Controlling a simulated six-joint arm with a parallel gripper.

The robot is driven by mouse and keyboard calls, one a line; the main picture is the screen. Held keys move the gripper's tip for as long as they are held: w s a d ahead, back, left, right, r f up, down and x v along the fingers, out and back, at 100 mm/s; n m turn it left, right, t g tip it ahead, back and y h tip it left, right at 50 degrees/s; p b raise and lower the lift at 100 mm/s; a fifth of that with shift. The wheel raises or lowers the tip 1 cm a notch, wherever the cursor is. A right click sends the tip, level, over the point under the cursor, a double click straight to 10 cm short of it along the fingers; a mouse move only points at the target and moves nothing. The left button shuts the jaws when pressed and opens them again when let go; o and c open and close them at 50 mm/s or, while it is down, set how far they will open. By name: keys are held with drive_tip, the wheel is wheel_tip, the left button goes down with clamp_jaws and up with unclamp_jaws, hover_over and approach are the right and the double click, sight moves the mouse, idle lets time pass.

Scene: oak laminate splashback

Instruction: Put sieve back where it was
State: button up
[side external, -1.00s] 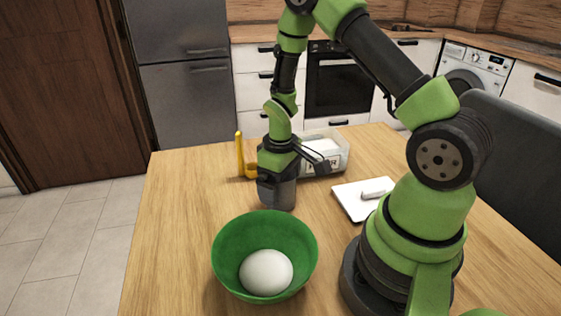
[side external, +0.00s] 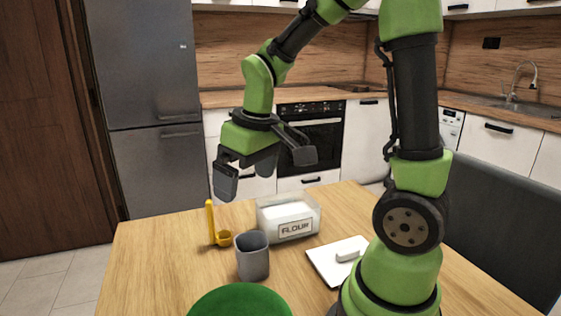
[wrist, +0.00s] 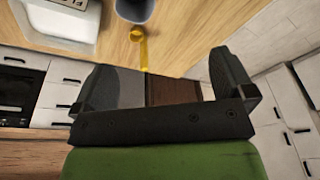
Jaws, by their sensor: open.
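A grey, cup-shaped vessel (side external: 253,256) stands upright on the wooden table; I take it to be the sieve, though no mesh shows. It also shows, cut off, at the top of the wrist view (wrist: 135,8). My gripper (side external: 262,170) is open and empty, raised well above the table and apart from the vessel. In the wrist view my gripper's two fingers (wrist: 168,80) stand wide apart with nothing held between them.
A yellow scoop (side external: 211,222) with an upright handle stands left of the vessel. A clear flour container (side external: 292,222) is behind. A white board (side external: 330,262) with a small block lies right. A green bowl (side external: 240,302) is in front, mostly cut off.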

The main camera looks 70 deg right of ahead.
drive_tip(key=s+a+r+m+t+y, duration=0.2)
drive_tip(key=s+a+r+t, duration=0.2)
drive_tip(key=s+a+r, duration=0.3)
drive_tip(key=s+r, duration=0.1)
drive_tip(key=s, duration=0.2)
drive_tip(key=shift+s+m+t, duration=0.15)
drive_tip(key=shift+m+t, duration=0.15)
drive_tip(key=shift+t, duration=0.1)
